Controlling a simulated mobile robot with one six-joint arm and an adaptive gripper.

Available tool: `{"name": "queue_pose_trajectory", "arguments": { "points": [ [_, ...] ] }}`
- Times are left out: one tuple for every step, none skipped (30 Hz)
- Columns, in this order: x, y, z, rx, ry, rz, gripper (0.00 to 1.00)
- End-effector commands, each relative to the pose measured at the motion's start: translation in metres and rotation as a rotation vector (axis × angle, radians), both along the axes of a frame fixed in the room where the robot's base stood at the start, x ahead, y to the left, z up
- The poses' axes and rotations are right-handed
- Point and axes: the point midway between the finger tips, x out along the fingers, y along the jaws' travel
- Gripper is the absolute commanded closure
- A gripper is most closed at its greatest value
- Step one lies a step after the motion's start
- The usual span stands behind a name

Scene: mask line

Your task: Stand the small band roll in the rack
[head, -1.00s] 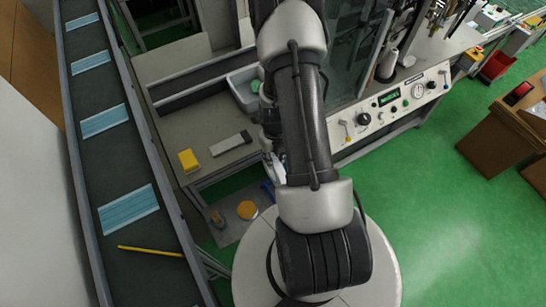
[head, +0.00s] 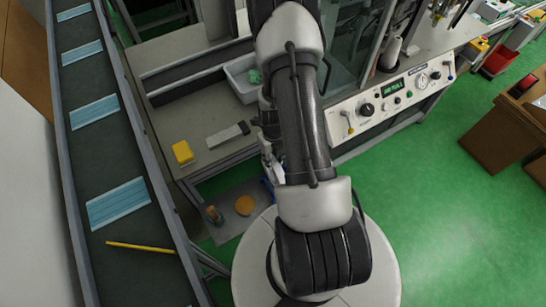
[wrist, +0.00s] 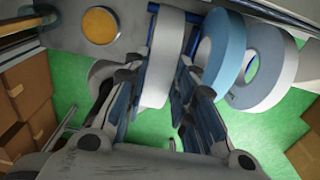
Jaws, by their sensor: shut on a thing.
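My gripper (wrist: 160,84) is shut on a narrow white band roll (wrist: 167,40), which is upright between its fingers in the wrist view. A light blue roll (wrist: 210,50) and a wider white roll (wrist: 268,88) stand side by side at the rack, to the right of the held roll. I cannot tell whether the held roll touches the rack.
A low grey shelf (head: 228,228) bears an orange disc (head: 245,205) and a small brown roll (head: 214,214). The bench above holds a yellow box (head: 182,152) and a light bin (head: 240,88). A conveyor (head: 90,155) with masks runs along the left. Cardboard boxes (wrist: 25,95) show at the left.

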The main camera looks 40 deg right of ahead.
Motion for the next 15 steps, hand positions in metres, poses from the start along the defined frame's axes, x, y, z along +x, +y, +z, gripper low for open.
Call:
{"name": "queue_pose_trajectory", "arguments": {
  "points": [
    [0.000,0.000,-0.008,0.000,0.000,0.000,1.00],
    [0.000,0.000,-0.010,0.000,0.000,0.000,1.00],
    [0.000,0.000,-0.013,0.000,0.000,0.000,1.00],
    [0.000,0.000,-0.015,0.000,0.000,0.000,1.00],
    [0.000,0.000,-0.018,0.000,-0.001,0.000,1.00],
    [0.000,0.000,-0.021,0.000,-0.001,0.000,1.00],
    [0.000,0.000,-0.024,0.000,-0.001,0.000,1.00],
    [0.000,0.000,-0.026,0.000,-0.001,0.000,1.00],
    [0.000,0.000,-0.029,0.000,-0.001,0.000,1.00],
    [0.000,0.000,-0.032,0.000,-0.001,0.000,1.00],
    [0.000,0.000,-0.034,0.000,-0.001,0.000,1.00],
    [0.000,0.000,-0.037,0.000,-0.001,0.000,1.00],
    [0.000,0.000,-0.040,0.000,-0.001,0.000,1.00],
    [0.000,0.000,-0.042,0.000,-0.001,0.001,1.00],
    [0.000,0.000,-0.045,0.000,-0.001,0.001,1.00]
  ]
}}
